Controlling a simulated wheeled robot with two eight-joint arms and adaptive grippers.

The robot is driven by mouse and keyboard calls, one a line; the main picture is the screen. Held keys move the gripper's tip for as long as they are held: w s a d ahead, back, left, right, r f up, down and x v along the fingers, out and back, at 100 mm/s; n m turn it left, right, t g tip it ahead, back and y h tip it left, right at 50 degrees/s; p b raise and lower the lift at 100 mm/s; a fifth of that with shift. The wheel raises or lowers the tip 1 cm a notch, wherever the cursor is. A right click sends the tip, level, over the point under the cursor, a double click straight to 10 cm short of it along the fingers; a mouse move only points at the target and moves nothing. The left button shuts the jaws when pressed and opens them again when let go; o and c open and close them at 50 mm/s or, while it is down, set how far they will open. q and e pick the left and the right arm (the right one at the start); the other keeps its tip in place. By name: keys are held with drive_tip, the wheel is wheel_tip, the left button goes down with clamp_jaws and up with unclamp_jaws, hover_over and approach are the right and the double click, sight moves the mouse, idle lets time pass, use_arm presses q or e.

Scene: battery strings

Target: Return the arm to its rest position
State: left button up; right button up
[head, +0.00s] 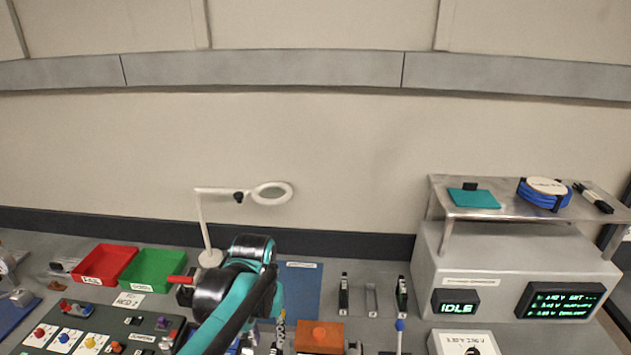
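My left arm (238,300), teal and black, rises from the bottom of the head view, left of centre, and bends over the bench. Its forearm and rounded black joints cover the bench behind them. The fingers of my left gripper do not show clearly, so I cannot tell whether they are open, or whether they hold anything. A red-tipped piece (178,279) shows just left of the arm's black joint; I cannot tell whether the arm touches it. My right arm and gripper are not in view.
Around the arm stand red (104,264) and green (152,270) bins, a magnifier lamp (271,193), a dark button panel (105,325), a blue mat (300,284) and an orange block (319,337). A grey cabinet (515,265) reading IDLE stands right, carrying a metal shelf (500,213).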

use_arm(q)
drive_tip(key=s+a+f+t+b, duration=0.1)
drive_tip(key=s+a+t, duration=0.1)
drive_tip(key=s, duration=0.3)
drive_tip(key=s+a+f+t+b, duration=0.1)
drive_tip(key=s+a+f+t, duration=0.1)
drive_tip(key=s+t, duration=0.3)
drive_tip(key=shift+a+f+b, duration=0.25)
drive_tip(key=shift+f+b, duration=0.05)
idle(0.4)
